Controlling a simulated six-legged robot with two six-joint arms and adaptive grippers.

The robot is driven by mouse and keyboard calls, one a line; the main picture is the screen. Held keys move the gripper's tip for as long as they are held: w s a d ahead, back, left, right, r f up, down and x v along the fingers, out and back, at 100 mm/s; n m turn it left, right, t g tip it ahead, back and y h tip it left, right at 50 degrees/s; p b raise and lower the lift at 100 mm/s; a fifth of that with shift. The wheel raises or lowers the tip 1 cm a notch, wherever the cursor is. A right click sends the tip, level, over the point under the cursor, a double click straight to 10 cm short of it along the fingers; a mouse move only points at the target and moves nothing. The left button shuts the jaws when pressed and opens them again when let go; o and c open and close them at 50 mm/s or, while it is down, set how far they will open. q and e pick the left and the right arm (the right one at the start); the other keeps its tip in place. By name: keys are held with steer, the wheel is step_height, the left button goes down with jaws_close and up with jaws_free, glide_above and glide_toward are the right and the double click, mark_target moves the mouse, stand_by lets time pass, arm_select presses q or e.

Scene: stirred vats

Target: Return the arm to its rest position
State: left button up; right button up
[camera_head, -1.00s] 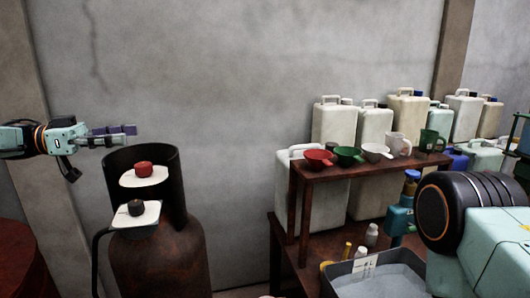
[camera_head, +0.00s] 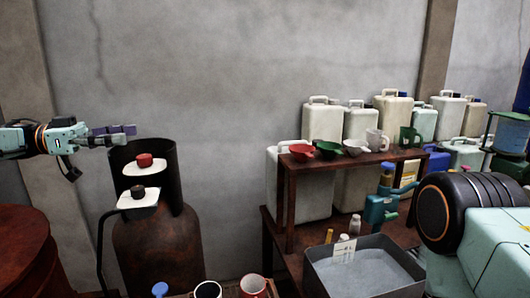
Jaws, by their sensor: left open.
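By the vat's opening are two white plates, one with a red knob (camera_head: 144,160) and one with a dark knob (camera_head: 138,191). The gripper is above and left of both knobs, apart from them. A large teal and black arm part of mine fills the lower right; my right gripper is not visible there.
A brown shelf (camera_head: 345,162) bears red, green and white scoops and mugs. White canisters (camera_head: 324,120) stand behind it. A grey tub (camera_head: 318,278) of pale material is in front. Cups (camera_head: 253,287) show at the bottom edge. A rusty drum (camera_head: 22,240) stands at lower left. The wall between vat and shelf is bare.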

arm_select(q)
steer(key=w+d+f+n+t, duration=0.3)
steer(key=d+f+n+t, duration=0.1)
steer(key=f, duration=0.2)
steer(key=w+d+f+n+t, duration=0.3)
steer(key=d+f+t, duration=0.1)
steer(key=f, duration=0.2)
steer(key=s+d+f+n+t+y, duration=0.15)
steer(key=f+n+y, duration=0.3)
steer(key=f, duration=0.55)
steer(key=s+d+f+n+t+y, duration=0.1)
steer(key=s+d+f+n+y, duration=0.3)
steer(key=f, duration=0.6)
steer(key=s+a+f+n+g+y, duration=0.15)
steer(key=s+f+g+y, duration=0.45)
steer(key=s+f, duration=1.2)
steer(key=s+a+m+g+y, duration=0.15)
steer(key=s+g, duration=0.25)
steer(key=s, duration=1)
steer(key=s+a+n+g+y, duration=0.1)
steer(key=s+a+g+y, duration=0.2)
steer(key=s, duration=1.1)
step_height(320, 180, down, 13)
steer(key=w+h+b, duration=0.1)
steer(key=b, duration=1.3)
steer(key=shift+w+d+f+g, duration=0.15)
steer(key=shift+w+d+g, duration=0.15)
steer(key=shift+d+g, duration=0.05)
steer(key=shift+s+m, duration=0.1)
steer(key=shift+m, duration=0.15)
